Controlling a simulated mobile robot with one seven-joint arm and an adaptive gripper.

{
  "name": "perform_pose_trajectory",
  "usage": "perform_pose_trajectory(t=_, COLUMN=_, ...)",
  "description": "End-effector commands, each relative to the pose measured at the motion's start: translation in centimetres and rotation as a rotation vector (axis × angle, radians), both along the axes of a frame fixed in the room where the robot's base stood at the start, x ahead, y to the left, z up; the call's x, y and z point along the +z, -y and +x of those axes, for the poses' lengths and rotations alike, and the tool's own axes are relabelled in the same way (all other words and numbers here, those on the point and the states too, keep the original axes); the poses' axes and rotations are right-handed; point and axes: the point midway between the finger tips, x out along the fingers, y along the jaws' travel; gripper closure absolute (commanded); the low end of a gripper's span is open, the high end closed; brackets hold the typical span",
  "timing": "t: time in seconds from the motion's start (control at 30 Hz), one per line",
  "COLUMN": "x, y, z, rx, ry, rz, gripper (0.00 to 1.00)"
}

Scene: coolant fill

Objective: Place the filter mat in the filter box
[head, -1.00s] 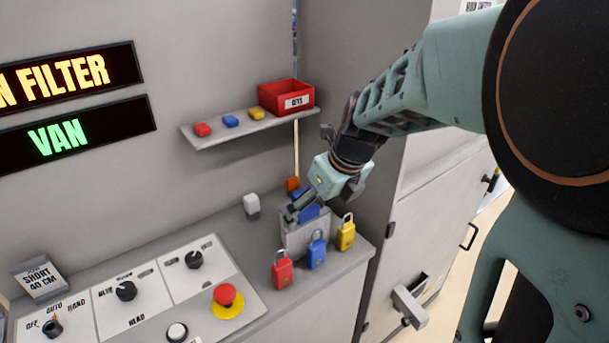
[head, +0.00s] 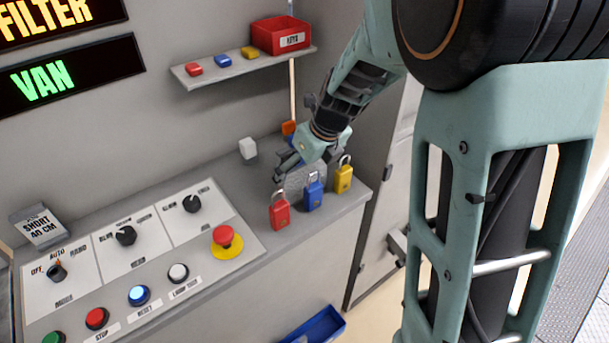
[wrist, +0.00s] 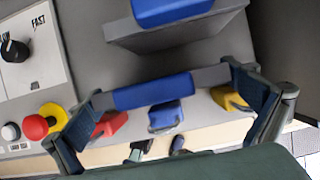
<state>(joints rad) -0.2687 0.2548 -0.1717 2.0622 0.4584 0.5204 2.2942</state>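In the wrist view, a long bar with a blue middle and grey ends (wrist: 153,92) lies across the gap between my fingers; it may be the filter mat's top edge. My gripper (wrist: 168,94) is spread wide, one finger at each end of it; I cannot tell whether they press on it. In the head view my gripper (head: 284,168) is low over the counter, at a grey textured panel (head: 302,183) that stands behind the padlocks and is partly hidden. A grey slab (wrist: 180,36) with a blue block (wrist: 172,10) shows beyond the bar. I cannot identify the filter box.
Red (head: 279,211), blue (head: 313,195) and yellow (head: 344,179) padlocks stand close in front. A control panel (head: 130,245) with an emergency stop (head: 224,236) lies left. A shelf (head: 245,68) with a red bin (head: 288,36) is above. A blue tray (head: 318,328) sits low.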

Motion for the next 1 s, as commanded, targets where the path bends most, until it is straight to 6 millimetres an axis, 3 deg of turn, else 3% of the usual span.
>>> perform_pose_trajectory(t=0.03, x=0.0, y=0.0, z=0.0, rx=0.000, ry=0.000, rz=0.000, gripper=0.07)
perform_pose_trajectory(t=0.3, x=0.0, y=0.0, z=0.0, rx=0.000, ry=0.000, rz=0.000, gripper=0.35)
perform_pose_trajectory(t=0.53, x=0.5, y=0.0, z=0.0, rx=0.000, ry=0.001, rz=0.000, gripper=0.35)
perform_pose_trajectory(t=1.0, x=8.7, y=0.0, z=0.1, rx=0.001, ry=0.003, rz=0.000, gripper=0.35)
